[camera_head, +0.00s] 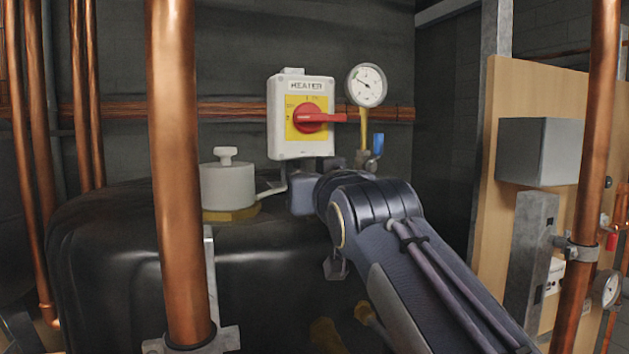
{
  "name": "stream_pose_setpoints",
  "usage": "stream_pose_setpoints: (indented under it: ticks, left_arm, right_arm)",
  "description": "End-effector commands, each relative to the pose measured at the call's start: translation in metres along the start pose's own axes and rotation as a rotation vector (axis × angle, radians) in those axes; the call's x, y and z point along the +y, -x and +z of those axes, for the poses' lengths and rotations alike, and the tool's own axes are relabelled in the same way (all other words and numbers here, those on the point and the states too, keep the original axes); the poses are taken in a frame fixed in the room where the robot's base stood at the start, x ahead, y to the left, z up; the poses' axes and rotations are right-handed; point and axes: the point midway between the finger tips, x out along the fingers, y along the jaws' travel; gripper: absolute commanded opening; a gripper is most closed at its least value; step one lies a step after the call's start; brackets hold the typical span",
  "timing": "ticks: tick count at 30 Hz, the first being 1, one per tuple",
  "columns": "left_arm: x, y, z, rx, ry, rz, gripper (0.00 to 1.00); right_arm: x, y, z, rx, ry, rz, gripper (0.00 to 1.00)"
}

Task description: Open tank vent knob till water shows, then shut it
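The black tank (110,255) fills the lower left and centre. A pale grey cylinder (228,187) with a small knob (226,155) on top stands on its brass-coloured base on the tank. Behind my forearm, a brass pipe (363,125) carries a round gauge (366,85), with a blue handle (378,144) beside it. I cannot tell which part is the vent knob; one may be hidden behind my arm. No water shows. My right arm comes in from the lower right, its wrist end just right of the cylinder. Its fingertips cannot be made out. My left gripper is out of view.
A HEATER switch box (301,142) with a red rotary handle (315,119) is on the back wall. A thick copper pipe (177,190) stands in front of the tank at left, another (590,170) at right. A wooden board (512,90) carries a grey box (540,150).

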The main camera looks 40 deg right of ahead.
Motion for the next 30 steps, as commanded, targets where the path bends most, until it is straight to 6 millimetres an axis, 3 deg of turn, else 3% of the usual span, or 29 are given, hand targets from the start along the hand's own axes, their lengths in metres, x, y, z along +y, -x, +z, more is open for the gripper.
stream_pose_setpoints:
  ticks: [13,14,18,26,30]
  left_arm:
    - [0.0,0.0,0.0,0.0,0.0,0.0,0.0]
    - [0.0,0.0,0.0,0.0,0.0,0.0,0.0]
    - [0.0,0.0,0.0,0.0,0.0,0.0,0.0]
    - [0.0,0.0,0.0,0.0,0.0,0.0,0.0]
    - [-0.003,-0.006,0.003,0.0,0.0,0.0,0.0]
  right_arm:
    - [0.0,0.0,0.0,-0.001,-0.002,0.01,0.0]
    - [0.0,0.0,0.0,-0.001,-0.002,0.01,0.23]
    - [0.0,0.0,0.0,-0.001,-0.002,0.01,0.42]
    - [0.0,0.001,0.0,-0.001,-0.001,0.01,0.42]
    - [-0.001,0.011,0.002,0.001,-0.001,0.009,0.42]
